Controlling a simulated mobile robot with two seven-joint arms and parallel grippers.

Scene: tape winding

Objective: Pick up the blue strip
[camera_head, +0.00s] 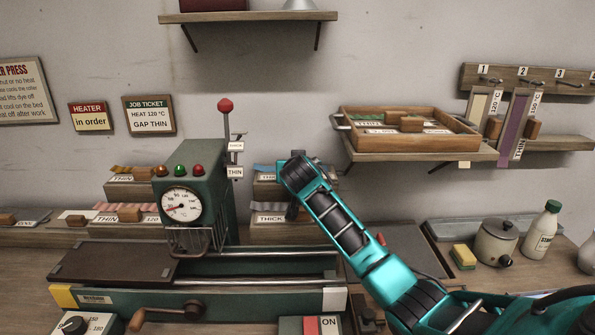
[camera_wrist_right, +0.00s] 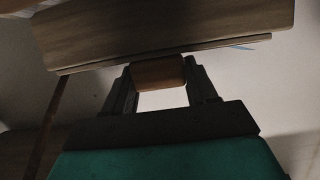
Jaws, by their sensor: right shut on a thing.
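The blue strip (camera_head: 264,168) shows as a small piece on the upper level of the wooden stand behind the press, left of my right arm; the arm hides the rest. In the right wrist view a thin blue sliver (camera_wrist_right: 243,47) shows beside a wooden plank. My right gripper (camera_wrist_right: 160,78) is shut on a wooden block (camera_wrist_right: 157,73), which looks like a strip's handle. Whether the block joins the blue strip cannot be seen. In the head view my right gripper is mostly hidden behind its own arm at the stand. My left gripper is not in view.
The green press (camera_head: 197,190) with its gauge and red-knobbed lever stands just left of my right arm. A THICK-labelled stand (camera_head: 270,219) is behind it. A wooden tray (camera_head: 400,143) sits on the wall shelf. A sponge (camera_head: 463,257), jar and bottle stand at the right.

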